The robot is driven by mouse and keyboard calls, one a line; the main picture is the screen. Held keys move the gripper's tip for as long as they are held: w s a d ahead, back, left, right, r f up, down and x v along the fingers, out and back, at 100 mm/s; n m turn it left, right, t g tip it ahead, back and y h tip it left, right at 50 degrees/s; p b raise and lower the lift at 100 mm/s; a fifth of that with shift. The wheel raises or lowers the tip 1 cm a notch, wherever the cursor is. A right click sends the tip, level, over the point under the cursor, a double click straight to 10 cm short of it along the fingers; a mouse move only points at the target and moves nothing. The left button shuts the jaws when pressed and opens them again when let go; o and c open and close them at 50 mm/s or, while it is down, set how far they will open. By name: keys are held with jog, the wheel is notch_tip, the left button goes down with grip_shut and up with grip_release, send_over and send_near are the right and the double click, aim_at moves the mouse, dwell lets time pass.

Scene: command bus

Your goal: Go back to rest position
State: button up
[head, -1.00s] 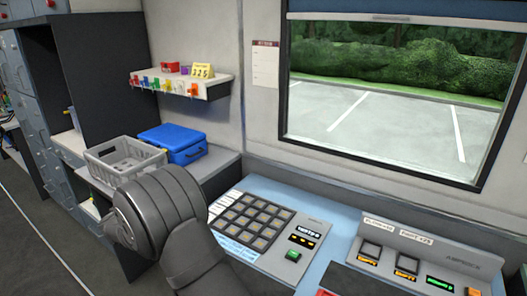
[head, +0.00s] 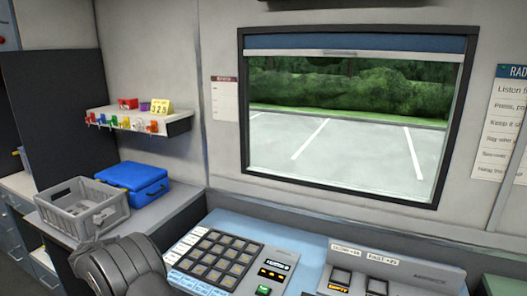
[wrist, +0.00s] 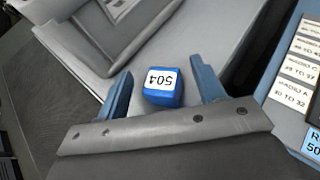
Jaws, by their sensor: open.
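My gripper (wrist: 162,84) shows in the wrist view with its two blue fingers apart. A small blue block (wrist: 162,97) with a white label, which seems to read 504, shows in the gap between them. Grey counter shows around the block, and I cannot tell whether a finger touches it. In the head view my dark arm is at the bottom left, and the fingers and block are not visible there.
A grey crate (head: 66,222) and a blue case (head: 133,178) stand on the left counter. A button console (head: 228,232) lies right of my arm. A shelf (head: 172,121) with small coloured items hangs above, left of the window (head: 335,150).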

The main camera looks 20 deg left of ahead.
jog(key=shift+w+a+f, duration=0.25)
jog(key=shift+f, duration=0.1)
jog(key=shift+r, duration=0.95)
